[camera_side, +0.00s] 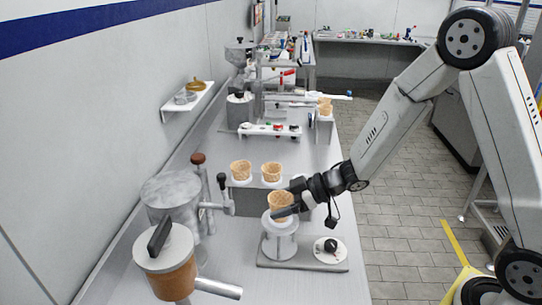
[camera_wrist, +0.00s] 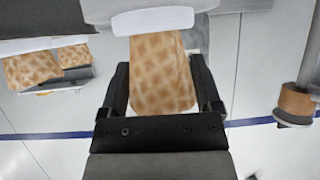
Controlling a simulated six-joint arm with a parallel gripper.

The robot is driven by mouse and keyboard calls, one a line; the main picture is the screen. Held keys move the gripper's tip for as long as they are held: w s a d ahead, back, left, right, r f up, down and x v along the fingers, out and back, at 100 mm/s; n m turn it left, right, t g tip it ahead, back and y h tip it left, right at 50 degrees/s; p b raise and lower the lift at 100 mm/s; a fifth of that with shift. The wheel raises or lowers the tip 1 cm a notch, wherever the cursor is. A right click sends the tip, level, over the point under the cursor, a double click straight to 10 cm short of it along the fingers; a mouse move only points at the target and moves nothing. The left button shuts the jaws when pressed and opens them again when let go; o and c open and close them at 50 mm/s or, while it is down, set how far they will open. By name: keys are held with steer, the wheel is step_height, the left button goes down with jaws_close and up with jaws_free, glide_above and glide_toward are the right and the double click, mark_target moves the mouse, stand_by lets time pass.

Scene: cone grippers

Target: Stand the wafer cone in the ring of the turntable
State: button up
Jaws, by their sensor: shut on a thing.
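The wafer cone (camera_side: 281,200) is upright and tan, at the turntable in the side view. My gripper (camera_side: 287,207) is shut on it from the right. In the wrist view, the cone (camera_wrist: 162,75) sits between the two dark fingers of my gripper (camera_wrist: 163,95). The white turntable (camera_side: 280,246) stands on a grey base plate, directly below the cone. Its ring (camera_side: 266,219) is at the cone's lower end; the fingers and cone partly hide it, and I cannot tell how deep the cone sits.
Two more cones (camera_side: 240,170) (camera_side: 272,172) stand in a holder behind the turntable. A white disc with a black knob (camera_side: 331,246) is on the base plate's right. Metal machines (camera_side: 174,200) and a lidded brown container (camera_side: 168,270) stand at left. Bare counter lies between.

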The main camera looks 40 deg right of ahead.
steer(key=shift+f, duration=0.95)
steer(key=o, duration=0.6)
steer(key=shift+d, duration=0.15)
steer(key=shift+v, duration=3.85)
steer(key=s+d+m+h, duration=0.2)
steer(key=d+m+h, duration=0.4)
steer(key=h, duration=0.3)
steer(key=s+a+m+g, duration=0.1)
steer(key=s+g, duration=0.1)
steer(key=s, duration=0.1)
steer(key=s+m+g, duration=0.1)
steer(key=s+g, duration=0.1)
steer(key=s, duration=0.1)
steer(key=s+a+f+m+g, duration=0.1)
steer(key=s, duration=0.2)
steer(key=shift+s+a+f+g, duration=0.1)
steer(key=shift+s+a+g, duration=0.1)
steer(key=shift+a+g, duration=0.2)
